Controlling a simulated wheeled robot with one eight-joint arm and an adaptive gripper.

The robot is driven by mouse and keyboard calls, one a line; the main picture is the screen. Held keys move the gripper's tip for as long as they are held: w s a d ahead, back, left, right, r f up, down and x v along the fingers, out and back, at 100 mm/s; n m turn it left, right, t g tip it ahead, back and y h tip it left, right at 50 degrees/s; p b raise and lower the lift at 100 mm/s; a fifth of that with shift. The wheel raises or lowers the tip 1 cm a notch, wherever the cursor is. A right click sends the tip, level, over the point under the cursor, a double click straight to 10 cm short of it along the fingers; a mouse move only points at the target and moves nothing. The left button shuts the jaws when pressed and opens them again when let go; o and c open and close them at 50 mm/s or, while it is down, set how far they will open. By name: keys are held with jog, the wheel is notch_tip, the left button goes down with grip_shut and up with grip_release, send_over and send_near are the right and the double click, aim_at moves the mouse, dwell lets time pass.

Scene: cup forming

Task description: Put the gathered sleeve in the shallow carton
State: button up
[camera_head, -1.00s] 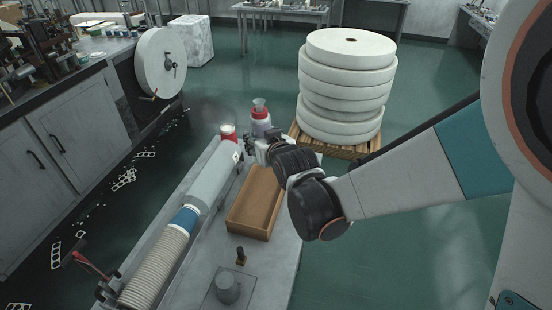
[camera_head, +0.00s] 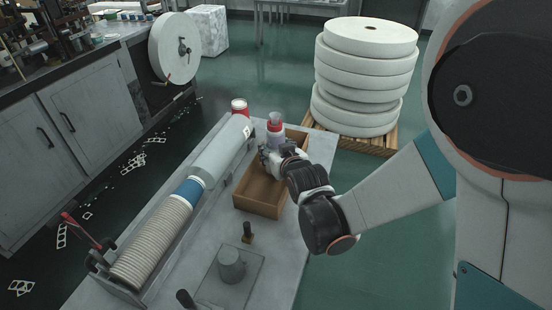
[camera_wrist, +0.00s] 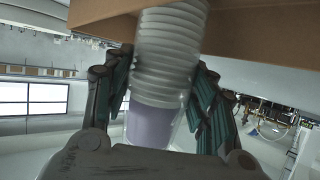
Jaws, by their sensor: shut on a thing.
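The gathered sleeve is a stack of nested cups; in the head view it (camera_head: 275,126) stands roughly upright at my gripper, red and white with a clear top. In the wrist view the sleeve (camera_wrist: 168,50) is a ribbed, translucent column between my fingers. My gripper (camera_head: 270,156) is shut on it, at the far end of the shallow carton (camera_head: 262,207). The carton is an open brown box, its visible floor bare. Its brown wall (camera_wrist: 255,40) crosses the top of the wrist view behind the sleeve. The sleeve's lower end is hidden in the head view.
A long trough with a ribbed cup row (camera_head: 152,243) and a grey cylinder (camera_head: 222,150) runs left of the carton. A small knob (camera_head: 247,232) and a grey cylinder block (camera_head: 231,264) stand nearer. White rolls (camera_head: 364,75) are stacked beyond.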

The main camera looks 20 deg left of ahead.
jog(key=shift+f, duration=0.9)
jog(key=shift+f+b, duration=0.15)
jog(key=shift+b, duration=0.25)
jog(key=o, duration=1.1)
jog(key=shift+r+p, duration=0.3)
jog(key=p+v, duration=0.2)
jog(key=v, duration=1)
jog(key=shift+s+f, duration=0.1)
jog(key=shift+s, duration=0.05)
